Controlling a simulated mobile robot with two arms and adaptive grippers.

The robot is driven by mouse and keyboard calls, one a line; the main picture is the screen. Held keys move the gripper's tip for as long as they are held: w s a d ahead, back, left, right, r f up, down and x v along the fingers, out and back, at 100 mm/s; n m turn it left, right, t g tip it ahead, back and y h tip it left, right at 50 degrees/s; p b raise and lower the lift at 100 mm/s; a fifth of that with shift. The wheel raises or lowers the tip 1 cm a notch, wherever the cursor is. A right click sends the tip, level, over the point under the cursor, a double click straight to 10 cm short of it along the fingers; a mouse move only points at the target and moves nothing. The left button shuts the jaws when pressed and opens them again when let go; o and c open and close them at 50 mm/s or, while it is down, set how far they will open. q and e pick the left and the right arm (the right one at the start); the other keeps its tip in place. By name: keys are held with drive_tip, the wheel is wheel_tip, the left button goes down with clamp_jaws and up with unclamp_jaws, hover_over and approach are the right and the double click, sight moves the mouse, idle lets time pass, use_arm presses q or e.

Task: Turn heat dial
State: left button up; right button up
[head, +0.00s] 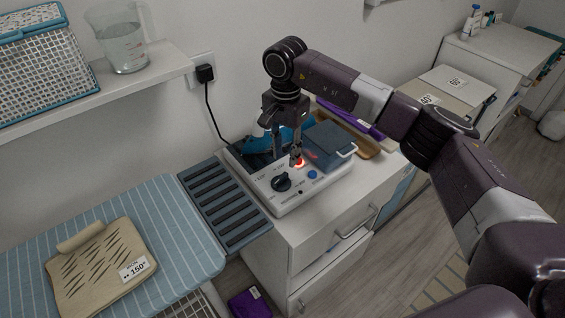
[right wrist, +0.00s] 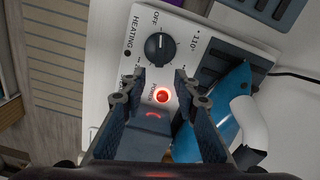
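The heat dial is a black round knob (head: 281,182) on the sloped front of a white control unit (head: 292,203). In the right wrist view the dial (right wrist: 160,47) has a white pointer line aimed up toward the word OFF on its printed scale. A red power light (head: 299,162) glows behind the dial, and a blue button (head: 312,174) is beside it. My right gripper (head: 293,157) points down over the light, apart from the dial. In the right wrist view its fingers (right wrist: 152,92) are spread with the light (right wrist: 163,96) showing between them. My left gripper is not in view.
A grey-blue box with a handle (head: 328,146) and a blue tool (head: 262,146) stand close to my right gripper. A dark slotted rack (head: 225,203) is left of the unit. A shelf (head: 120,83) with a measuring jug (head: 121,42) is at upper left.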

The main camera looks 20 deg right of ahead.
sight(285, 173)
drive_tip(key=f, duration=0.2)
drive_tip(key=shift+s+f+p, duration=0.35)
drive_tip(key=shift+s+p, duration=0.05)
drive_tip(key=f, duration=0.2)
drive_tip(key=shift+w+f, duration=0.25)
drive_tip(key=shift+f, duration=0.05)
drive_tip(key=shift+a+f+p, duration=0.1)
drive_tip(key=shift+f+p, duration=0.2)
drive_tip(key=shift+f, duration=0.2)
clamp_jaws()
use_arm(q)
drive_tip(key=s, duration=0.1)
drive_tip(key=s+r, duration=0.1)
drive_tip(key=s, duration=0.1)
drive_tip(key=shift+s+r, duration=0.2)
